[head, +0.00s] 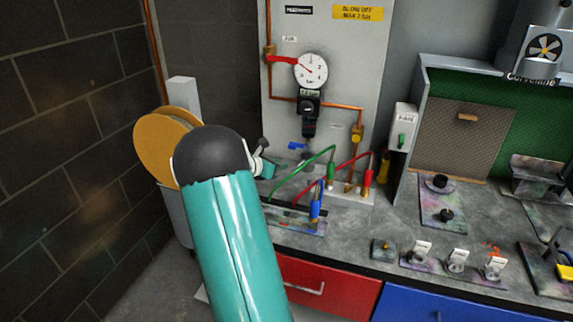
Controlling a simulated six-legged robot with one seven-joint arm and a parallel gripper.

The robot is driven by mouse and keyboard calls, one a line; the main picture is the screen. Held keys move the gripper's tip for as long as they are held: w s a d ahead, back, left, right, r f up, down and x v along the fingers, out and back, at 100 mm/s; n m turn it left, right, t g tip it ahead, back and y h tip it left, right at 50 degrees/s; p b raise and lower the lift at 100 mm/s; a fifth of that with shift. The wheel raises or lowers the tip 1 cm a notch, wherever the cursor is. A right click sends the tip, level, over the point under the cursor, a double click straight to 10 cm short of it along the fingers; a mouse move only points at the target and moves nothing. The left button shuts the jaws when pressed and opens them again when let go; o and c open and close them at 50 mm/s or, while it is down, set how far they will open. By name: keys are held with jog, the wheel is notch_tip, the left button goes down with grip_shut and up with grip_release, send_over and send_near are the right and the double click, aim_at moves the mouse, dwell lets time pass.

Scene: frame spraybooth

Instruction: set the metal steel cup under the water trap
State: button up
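The water trap (309,128) is the dark bowl hanging below the black regulator and round gauge on the grey panel. A blue tap (297,146) shows just below and left of it. I cannot make out a steel cup for certain in the head view. My teal arm with its black joint covers the left end of the bench. Small white, dark and teal parts (264,163) of my arm's far end show beside the joint, left of the water trap. The fingers cannot be made out, and whether they hold anything is hidden.
Green, red and blue hoses (305,180) cross the bench (375,225) below the trap. Several small white-tagged items (457,260) stand near the front edge. A yellow-brown reel (160,145) is left of my arm. A fan switch box (403,127) borders the booth.

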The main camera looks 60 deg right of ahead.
jog(key=w+a+r+m+t+y, duration=0.15)
jog(key=a+r+m, duration=0.3)
jog(key=a, duration=0.95)
jog(key=w+a+r+m+t+y, duration=0.15)
jog(key=a+r+m+y, duration=0.35)
jog(key=a, duration=0.9)
jog(key=s+a+m+t+y, duration=0.2)
jog(key=s+a, duration=0.1)
jog(key=a, duration=0.7)
jog(key=s+a+r+m+t+y, duration=0.1)
jog(key=s+a, duration=0.3)
jog(key=a, duration=0.7)
jog(key=s+a+r+m+t+y, duration=0.1)
jog(key=s+a+m+t+y, duration=0.1)
jog(key=a, duration=0.8)
jog(key=shift+s+a+r+m+t+y, duration=0.25)
jog(key=shift+s+m+y, duration=0.3)
jog(key=shift+s, duration=0.7)
jog(key=shift+d, duration=0.3)
